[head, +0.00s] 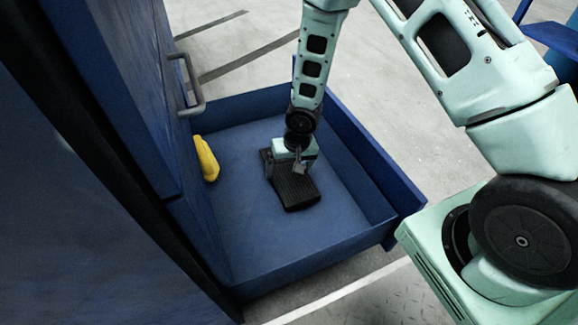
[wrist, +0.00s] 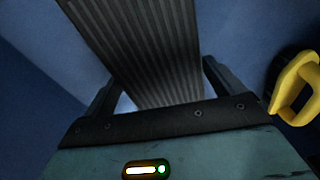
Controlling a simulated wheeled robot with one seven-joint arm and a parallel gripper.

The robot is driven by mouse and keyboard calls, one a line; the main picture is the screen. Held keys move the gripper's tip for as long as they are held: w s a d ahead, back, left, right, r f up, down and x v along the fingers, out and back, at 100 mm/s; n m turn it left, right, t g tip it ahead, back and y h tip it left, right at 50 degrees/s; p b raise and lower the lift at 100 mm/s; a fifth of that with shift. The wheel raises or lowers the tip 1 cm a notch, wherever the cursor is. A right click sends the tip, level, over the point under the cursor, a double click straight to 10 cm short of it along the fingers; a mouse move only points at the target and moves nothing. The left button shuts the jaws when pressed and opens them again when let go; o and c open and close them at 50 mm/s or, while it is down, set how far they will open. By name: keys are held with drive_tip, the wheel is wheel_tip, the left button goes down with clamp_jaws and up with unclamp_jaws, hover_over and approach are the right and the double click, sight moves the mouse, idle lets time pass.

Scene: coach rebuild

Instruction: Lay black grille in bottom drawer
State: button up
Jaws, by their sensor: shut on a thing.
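The black grille (head: 297,192) is a dark ribbed slab inside the open blue bottom drawer (head: 262,262). It is low over the drawer floor; I cannot tell whether it touches the floor. My gripper (head: 291,168) reaches down into the drawer and is shut on the grille. In the wrist view the ribbed grille (wrist: 145,45) lies between the two fingers of my gripper (wrist: 152,92). The gripper body hides part of the grille in the head view.
A yellow object (head: 206,158) lies in the drawer near the cabinet side; it also shows at the right in the wrist view (wrist: 293,92). A grey handle (head: 194,88) sticks out from the cabinet above the drawer. Bare drawer floor surrounds the grille.

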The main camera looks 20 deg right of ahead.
drive_tip(key=o, duration=0.8)
drive_tip(key=shift+o, duration=0.2)
wheel_tip(320, 180, up, 13)
drive_tip(key=s+d+p, duration=0.1)
drive_tip(key=p, duration=0.6)
drive_tip(key=s+a+r+n, duration=0.2)
drive_tip(key=s+a+r, duration=0.1)
drive_tip(key=r, duration=0.3)
drive_tip(key=s+a+r+n, duration=0.2)
drive_tip(key=s+r, duration=0.2)
drive_tip(key=r, duration=0.3)
drive_tip(key=s+a+r+n, duration=0.1)
drive_tip(key=s+r+n, duration=0.1)
drive_tip(key=s+r, duration=0.3)
drive_tip(key=s+a+r+n+g, duration=0.1)
drive_tip(key=s+r, duration=0.4)
drive_tip(key=s, duration=0.7)
drive_tip(key=shift+a+n+h, duration=0.4)
drive_tip(key=shift+a+n, duration=0.05)
drive_tip(key=shift+n, duration=0.55)
